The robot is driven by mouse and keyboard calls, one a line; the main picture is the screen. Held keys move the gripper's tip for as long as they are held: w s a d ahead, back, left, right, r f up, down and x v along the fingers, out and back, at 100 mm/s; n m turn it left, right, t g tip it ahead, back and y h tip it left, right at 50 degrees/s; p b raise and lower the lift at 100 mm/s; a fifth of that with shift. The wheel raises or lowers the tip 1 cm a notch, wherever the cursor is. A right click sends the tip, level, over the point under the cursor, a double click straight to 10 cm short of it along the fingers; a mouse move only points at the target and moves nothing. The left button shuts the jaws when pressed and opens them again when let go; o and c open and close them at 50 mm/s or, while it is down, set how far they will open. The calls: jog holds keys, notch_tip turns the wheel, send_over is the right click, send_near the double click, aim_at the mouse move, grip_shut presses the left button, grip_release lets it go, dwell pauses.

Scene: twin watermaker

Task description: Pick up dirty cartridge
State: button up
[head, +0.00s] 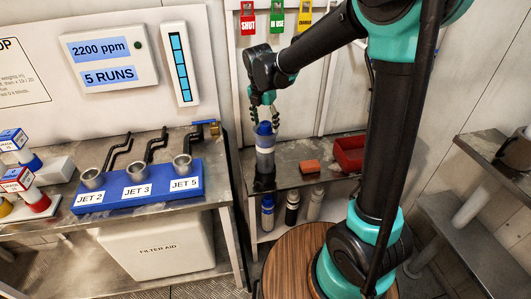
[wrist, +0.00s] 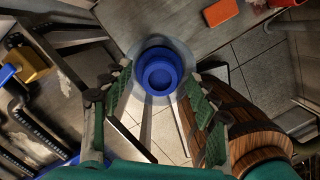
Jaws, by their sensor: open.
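A grey-white cartridge with a blue cap (head: 264,142) stands upright in a dark base at the left end of the middle metal shelf. Its lower part looks dark and smudged. In the wrist view its round blue cap (wrist: 160,72) shows from above, slightly above the middle of the picture. My gripper (head: 262,106) hangs directly above the cartridge, pointing down. In the wrist view my gripper (wrist: 160,100) is open, with its green-padded fingers apart on the left and right of the cap. I see nothing held between the fingers. Whether the fingertips reach down beside the cap is unclear.
An orange block (head: 309,167) and a red bin (head: 348,154) are right of the cartridge. Several bottles (head: 292,207) stand on the shelf below. A blue jet rack (head: 137,187) is on the left bench. A round wooden top (head: 300,258) is in front.

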jog(key=shift+f, duration=0.1)
jog(key=shift+c, duration=0.2)
jog(key=c, duration=1.1)
notch_tip(320, 180, up, 28)
jog(key=shift+r, duration=0.1)
dwell(0.4)
jog(key=o, duration=0.5)
jog(key=shift+c, duration=0.2)
jog(key=c, duration=0.5)
